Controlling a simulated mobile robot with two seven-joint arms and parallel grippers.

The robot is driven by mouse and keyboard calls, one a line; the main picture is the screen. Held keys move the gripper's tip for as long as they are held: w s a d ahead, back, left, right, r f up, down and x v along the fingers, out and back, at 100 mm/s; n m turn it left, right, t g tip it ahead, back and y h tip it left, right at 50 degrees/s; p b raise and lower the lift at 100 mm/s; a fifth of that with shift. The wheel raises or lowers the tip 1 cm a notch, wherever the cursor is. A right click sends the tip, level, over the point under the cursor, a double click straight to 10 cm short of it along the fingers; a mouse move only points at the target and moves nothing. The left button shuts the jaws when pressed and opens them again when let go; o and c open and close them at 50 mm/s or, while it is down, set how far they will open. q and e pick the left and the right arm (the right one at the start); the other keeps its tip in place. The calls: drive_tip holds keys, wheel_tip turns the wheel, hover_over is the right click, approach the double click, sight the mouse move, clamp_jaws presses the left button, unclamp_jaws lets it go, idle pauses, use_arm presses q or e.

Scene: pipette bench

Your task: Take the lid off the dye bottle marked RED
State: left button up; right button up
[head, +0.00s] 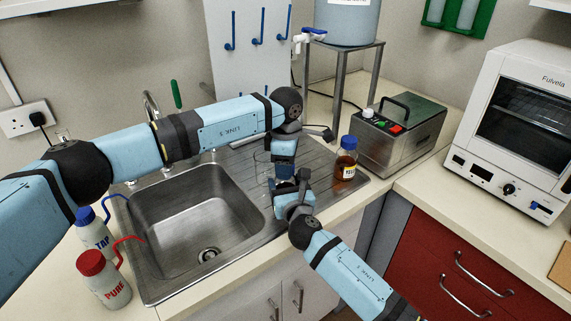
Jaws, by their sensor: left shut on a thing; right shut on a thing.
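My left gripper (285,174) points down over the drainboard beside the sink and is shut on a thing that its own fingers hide. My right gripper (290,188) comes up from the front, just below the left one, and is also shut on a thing. A small dark part shows between the grippers, but I cannot make out a RED label, bottle or lid there.
The steel sink (185,225) lies left of the grippers. A clear glass vessel (262,166) stands close behind them. The PURE (104,282) and TAP (94,236) wash bottles stand at left. A water bath (400,135) and an oven (515,125) are at right.

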use_arm(q)
drive_tip(key=n, duration=0.6)
drive_tip(key=shift+r, duration=0.2)
idle(0.4)
drive_tip(key=shift+r, duration=0.9)
drive_tip(key=shift+r, duration=0.1)
drive_tip(key=shift+r, duration=1.9)
use_arm(e)
drive_tip(key=o, duration=1.8)
